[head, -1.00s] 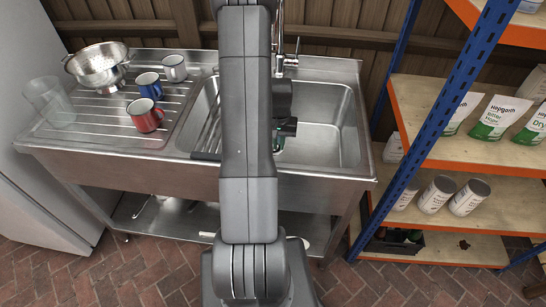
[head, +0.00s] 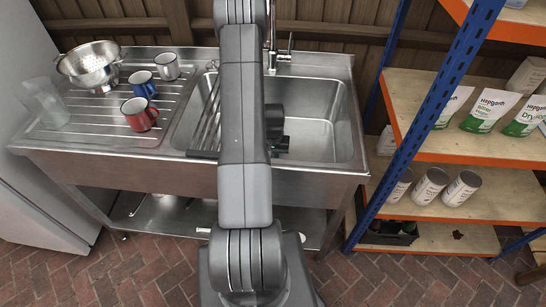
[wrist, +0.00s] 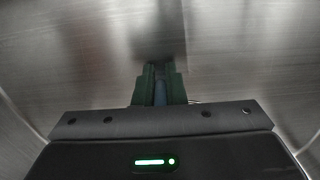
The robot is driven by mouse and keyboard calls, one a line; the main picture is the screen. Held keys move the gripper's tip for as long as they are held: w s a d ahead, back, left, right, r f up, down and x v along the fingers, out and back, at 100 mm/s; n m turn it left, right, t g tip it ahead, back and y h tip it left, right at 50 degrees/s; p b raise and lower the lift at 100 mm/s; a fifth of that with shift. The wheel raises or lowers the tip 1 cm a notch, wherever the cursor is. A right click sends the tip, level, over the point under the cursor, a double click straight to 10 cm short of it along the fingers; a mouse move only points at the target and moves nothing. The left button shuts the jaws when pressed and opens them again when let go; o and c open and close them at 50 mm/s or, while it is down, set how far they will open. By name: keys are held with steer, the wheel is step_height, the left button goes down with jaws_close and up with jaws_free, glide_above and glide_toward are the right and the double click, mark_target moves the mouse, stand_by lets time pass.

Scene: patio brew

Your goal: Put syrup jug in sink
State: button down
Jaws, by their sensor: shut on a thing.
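The steel sink basin (head: 320,130) lies at the centre of the head view, partly hidden behind my arm. My gripper (head: 284,145) is mostly hidden behind the arm in the head view, over or in the basin. In the wrist view the green fingers of my gripper (wrist: 159,88) are shut on a narrow bluish-grey piece, which seems to be part of the syrup jug (wrist: 160,93). The rest of the jug is hidden, and I cannot see it in the head view. Brushed steel fills the wrist view beyond the fingers.
The tap (head: 282,52) stands behind the basin. The drainboard (head: 95,118) at left holds a colander (head: 88,66), a clear container (head: 44,98), a red mug (head: 139,114), a blue mug (head: 143,84) and a grey mug (head: 166,66). A shelf rack (head: 440,150) stands close at right.

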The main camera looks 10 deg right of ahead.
steer(key=shift+f, duration=0.15)
steer(key=c, duration=1.5)
jaws_free()
steer(key=shift+r, duration=0.3)
step_height(320, 180, up, 12)
steer(key=shift+f+b, duration=0.15)
steer(key=shift+b, duration=0.8)
